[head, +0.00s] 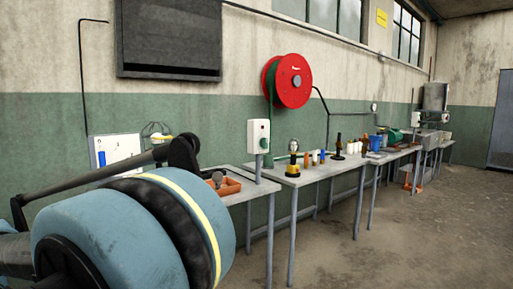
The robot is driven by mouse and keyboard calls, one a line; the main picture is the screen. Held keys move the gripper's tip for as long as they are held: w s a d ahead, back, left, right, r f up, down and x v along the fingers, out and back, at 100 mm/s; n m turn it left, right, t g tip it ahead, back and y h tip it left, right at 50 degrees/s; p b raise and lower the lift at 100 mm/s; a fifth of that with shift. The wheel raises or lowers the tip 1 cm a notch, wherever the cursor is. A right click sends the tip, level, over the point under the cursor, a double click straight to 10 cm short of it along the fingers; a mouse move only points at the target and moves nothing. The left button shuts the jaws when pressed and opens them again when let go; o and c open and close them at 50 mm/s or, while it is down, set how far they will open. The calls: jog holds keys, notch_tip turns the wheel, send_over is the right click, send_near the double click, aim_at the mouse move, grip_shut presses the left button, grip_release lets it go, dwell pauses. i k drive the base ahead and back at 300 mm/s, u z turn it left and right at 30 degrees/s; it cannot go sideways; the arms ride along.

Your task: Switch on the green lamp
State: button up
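No lamp that I can clearly make out as green shows in the head view. A small yellow-and-white object (160,138) sits by the wall at left, too small to identify. My gripper is not in view.
Workbenches (325,170) run along the right wall side, holding bottles, a blue container (375,142) and an orange tray (224,186). A red hose reel (288,80) hangs on the wall. The concrete floor (410,245) at right is clear. A large blue-grey rounded shape hides the lower left.

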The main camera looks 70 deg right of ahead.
aim_at(264, 142)
jog(key=z, duration=2.7)
